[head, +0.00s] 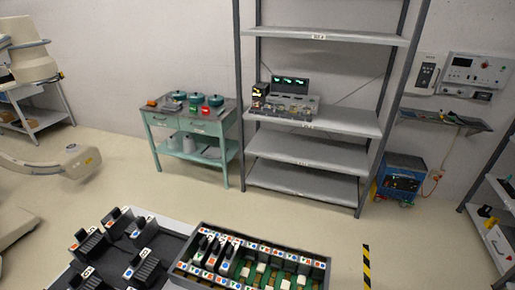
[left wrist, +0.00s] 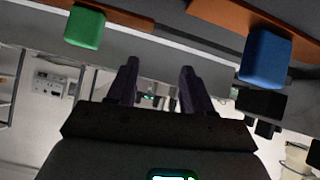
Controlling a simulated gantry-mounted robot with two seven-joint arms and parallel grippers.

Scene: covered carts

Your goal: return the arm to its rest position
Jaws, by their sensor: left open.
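My left gripper (left wrist: 157,88) shows in the left wrist view, with its two dark fingers spread apart and nothing visible between them. The left wrist picture looks upside down or strongly tilted. A green block (left wrist: 84,28) is at the upper left of that view and a blue block (left wrist: 265,58) at the upper right, both apart from the fingers. Neither of my grippers shows in the head view. My right gripper is in no view.
In the head view, a dark tray of black holders (head: 176,232) and a crate of slotted parts (head: 322,264) fill the lower front. A teal cart (head: 163,153) and a grey shelf rack (head: 308,151) stand behind. Open floor (head: 350,222) lies between.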

